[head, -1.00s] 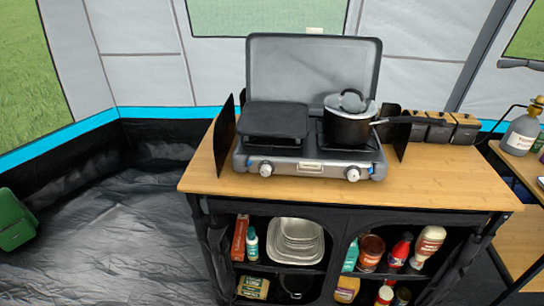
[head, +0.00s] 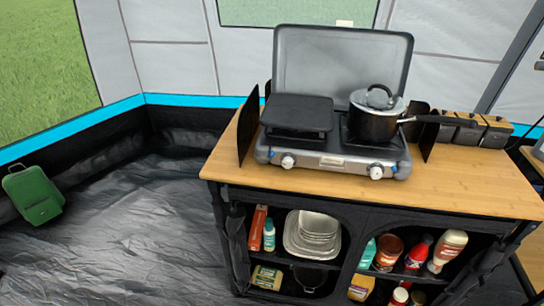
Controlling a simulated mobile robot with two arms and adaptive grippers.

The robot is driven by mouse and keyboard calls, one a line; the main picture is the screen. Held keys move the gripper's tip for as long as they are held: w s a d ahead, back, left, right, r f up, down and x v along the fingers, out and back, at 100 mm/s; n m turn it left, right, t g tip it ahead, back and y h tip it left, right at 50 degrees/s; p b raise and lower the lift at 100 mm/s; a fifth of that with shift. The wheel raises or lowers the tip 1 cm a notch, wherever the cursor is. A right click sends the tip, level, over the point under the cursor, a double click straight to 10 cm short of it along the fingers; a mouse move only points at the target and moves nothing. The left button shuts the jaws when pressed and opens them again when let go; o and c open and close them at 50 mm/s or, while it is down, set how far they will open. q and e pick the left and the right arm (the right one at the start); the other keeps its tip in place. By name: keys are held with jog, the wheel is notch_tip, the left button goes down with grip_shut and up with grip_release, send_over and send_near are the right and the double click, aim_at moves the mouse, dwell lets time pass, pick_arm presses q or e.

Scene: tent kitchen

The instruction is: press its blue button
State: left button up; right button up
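A grey two-burner camping stove (head: 333,158) with its lid raised stands on a wooden-topped kitchen unit. Its front panel has a left white knob (head: 288,161) and a right white knob (head: 376,171). A flat black griddle plate (head: 298,113) lies on the left burner. A black pot (head: 373,124) with a glass lid stands on the right burner, its handle pointing right. Neither of my grippers shows in the head view.
The wooden top (head: 440,178) is clear in front of the stove. Dark windscreen panels flank the stove; several canisters (head: 470,131) stand right of it. Shelves below hold bottles, jars and dishes. A green case (head: 34,194) stands at the left; dark floor (head: 120,235) lies open.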

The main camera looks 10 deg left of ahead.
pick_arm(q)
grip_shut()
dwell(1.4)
